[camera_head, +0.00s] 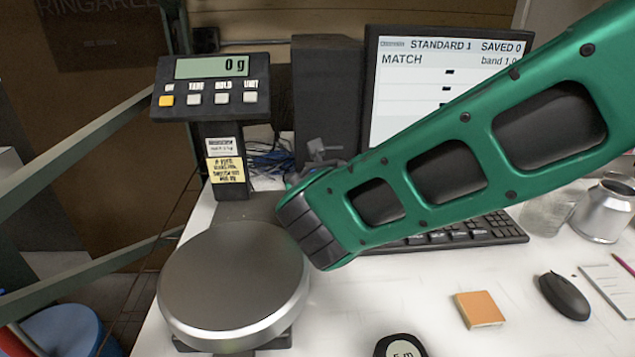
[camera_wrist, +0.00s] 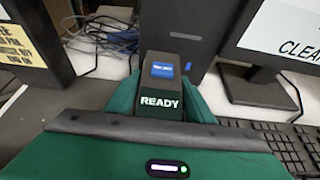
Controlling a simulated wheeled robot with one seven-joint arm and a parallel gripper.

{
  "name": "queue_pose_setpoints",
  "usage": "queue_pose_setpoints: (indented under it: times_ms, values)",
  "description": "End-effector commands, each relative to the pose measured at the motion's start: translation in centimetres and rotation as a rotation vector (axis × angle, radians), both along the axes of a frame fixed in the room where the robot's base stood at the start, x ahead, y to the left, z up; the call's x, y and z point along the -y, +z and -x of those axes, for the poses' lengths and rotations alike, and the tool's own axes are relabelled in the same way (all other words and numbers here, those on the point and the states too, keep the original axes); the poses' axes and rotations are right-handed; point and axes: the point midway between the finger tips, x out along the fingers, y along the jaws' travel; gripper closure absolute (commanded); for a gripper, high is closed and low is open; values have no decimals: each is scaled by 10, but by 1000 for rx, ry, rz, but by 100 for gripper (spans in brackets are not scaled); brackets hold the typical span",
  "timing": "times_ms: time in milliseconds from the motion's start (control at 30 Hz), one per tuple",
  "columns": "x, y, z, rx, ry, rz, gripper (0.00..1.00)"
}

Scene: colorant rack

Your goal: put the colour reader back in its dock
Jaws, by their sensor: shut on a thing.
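The colour reader (camera_wrist: 161,102) is a dark block with a blue label and a screen reading READY. In the wrist view it stands between the green fingers of my gripper (camera_wrist: 162,85), which is shut on it. The reader's lower end is hidden by my gripper's body. In the head view my green arm hides the gripper and the reader, near the scale and the computer tower. I cannot make out the dock in either view. A small grey shape (camera_head: 320,150) shows beyond my arm, too unclear to name.
A scale (camera_head: 235,282) reading 0 g stands at left, its display post behind. A black computer tower (camera_head: 328,85), monitor (camera_head: 415,100) and keyboard (camera_head: 480,236) stand close to my arm. Cables (camera_head: 268,160) lie behind. A mouse (camera_head: 563,296) and an orange block (camera_head: 478,309) lie front right.

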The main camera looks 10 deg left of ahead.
Motion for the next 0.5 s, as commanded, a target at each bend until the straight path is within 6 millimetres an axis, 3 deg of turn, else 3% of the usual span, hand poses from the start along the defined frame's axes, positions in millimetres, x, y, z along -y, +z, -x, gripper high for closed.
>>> queue_pose_setpoints:
  times_ms: [233,267,300,333,500]
  values:
    - [0,0,0,3,0,-2,100]
    - [0,-2,0,0,0,0,49]
    - [0,-1,0,1,1,-1,40]
    - [0,-1,0,1,1,-1,33]
    - [-1,-1,0,0,1,0,33]
